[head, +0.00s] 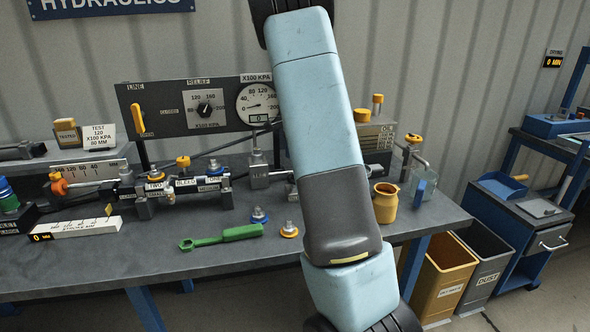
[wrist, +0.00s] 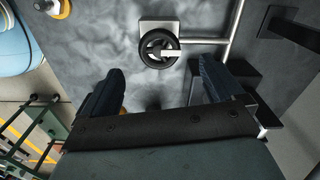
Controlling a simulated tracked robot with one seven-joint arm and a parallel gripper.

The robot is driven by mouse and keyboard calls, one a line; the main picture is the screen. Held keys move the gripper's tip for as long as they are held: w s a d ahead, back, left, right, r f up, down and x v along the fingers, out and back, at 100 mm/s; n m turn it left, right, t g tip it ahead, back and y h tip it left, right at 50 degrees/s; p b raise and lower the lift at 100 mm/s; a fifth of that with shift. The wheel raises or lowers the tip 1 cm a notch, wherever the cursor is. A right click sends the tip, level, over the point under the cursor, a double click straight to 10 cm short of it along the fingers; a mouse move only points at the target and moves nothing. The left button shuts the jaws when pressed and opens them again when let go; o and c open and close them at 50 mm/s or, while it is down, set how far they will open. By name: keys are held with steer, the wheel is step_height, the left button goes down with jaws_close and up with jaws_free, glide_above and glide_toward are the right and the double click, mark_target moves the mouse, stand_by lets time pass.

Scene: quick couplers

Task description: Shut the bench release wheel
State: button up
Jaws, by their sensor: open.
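The release wheel (wrist: 153,42) is a small black spoked handwheel with a pale bar across its hub. It sits on a silver block (wrist: 147,25) with a metal pipe running off to the right, in the wrist view at top centre. My gripper (wrist: 161,72) is open, with its two dark fingers apart to the left and right of the wheel in the picture. Nothing is between the fingers, and I see no contact with the wheel. In the head view my arm covers this part of the bench, and I cannot make out the wheel or gripper there.
The grey bench (head: 130,262) carries a green wrench (head: 222,236), loose couplers (head: 259,215), a coupler manifold (head: 185,190) and a yellow jar (head: 385,202). A gauge panel (head: 160,98) stands behind. Dark blocks (wrist: 243,75) lie right of my fingers. Bins (head: 448,275) stand on the floor at right.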

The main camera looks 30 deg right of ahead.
step_height(320, 180, up, 8)
steer(key=shift+f, duration=0.25)
stand_by(0.5)
steer(key=s+a+r+n+t, duration=0.2)
steer(key=s+a+r+n, duration=0.3)
steer(key=s+a, duration=0.3)
steer(key=s+a+r+n+t, duration=0.1)
steer(key=s+a+r+n, duration=0.45)
steer(key=s, duration=0.45)
steer(key=s+a+f+n+t, duration=0.1)
steer(key=s+a+n, duration=0.3)
steer(key=s, duration=0.4)
steer(key=s+a+n+t, duration=0.1)
steer(key=s+a+n, duration=0.2)
steer(key=s, duration=0.5)
steer(key=shift+s+a+f+n+t, duration=0.2)
steer(key=shift+a+f+n+t, duration=0.15)
steer(key=shift+n, duration=0.5)
